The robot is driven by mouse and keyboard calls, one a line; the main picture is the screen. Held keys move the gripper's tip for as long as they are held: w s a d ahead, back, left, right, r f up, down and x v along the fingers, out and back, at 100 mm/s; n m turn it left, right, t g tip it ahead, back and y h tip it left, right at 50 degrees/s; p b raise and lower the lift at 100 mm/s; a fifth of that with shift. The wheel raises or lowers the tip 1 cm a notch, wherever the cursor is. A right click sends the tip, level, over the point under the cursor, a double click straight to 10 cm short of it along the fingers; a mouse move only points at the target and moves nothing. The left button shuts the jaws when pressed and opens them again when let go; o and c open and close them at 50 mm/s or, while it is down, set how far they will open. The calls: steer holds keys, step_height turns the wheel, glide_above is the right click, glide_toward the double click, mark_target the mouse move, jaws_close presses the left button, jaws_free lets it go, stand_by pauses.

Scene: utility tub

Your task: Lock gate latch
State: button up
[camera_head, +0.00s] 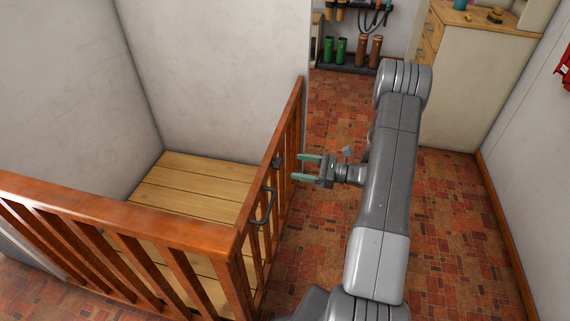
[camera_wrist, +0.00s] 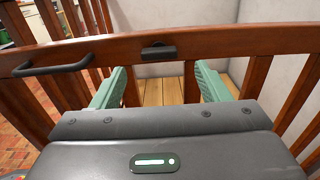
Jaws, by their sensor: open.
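The wooden gate (camera_head: 280,146) has a reddish-brown top rail and slats, and it closes off a corner with a plank floor. A small dark latch (camera_head: 276,162) sits on the gate's rail. In the wrist view the latch (camera_wrist: 159,51) is on the rail, ahead of my gripper and between its fingers. A dark curved handle (camera_head: 264,207) is fixed nearer the gate's corner; it shows at the left in the wrist view (camera_wrist: 53,66). My gripper (camera_head: 308,167) has green fingers, is open and empty, and points at the gate from the outside. I cannot tell whether the fingers touch it.
A wooden railing (camera_head: 110,222) meets the gate at the near corner. White walls (camera_head: 215,70) enclose the plank floor (camera_head: 195,185). Green and brown boots (camera_head: 341,50) stand at the back near a cabinet (camera_head: 470,85). The tiled floor (camera_head: 450,215) right of my arm is clear.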

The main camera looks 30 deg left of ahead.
mark_target(278, 163)
steer(key=x, duration=0.5)
steer(key=shift+s+a, duration=0.2)
steer(key=shift+a, duration=0.15)
steer(key=c, duration=1)
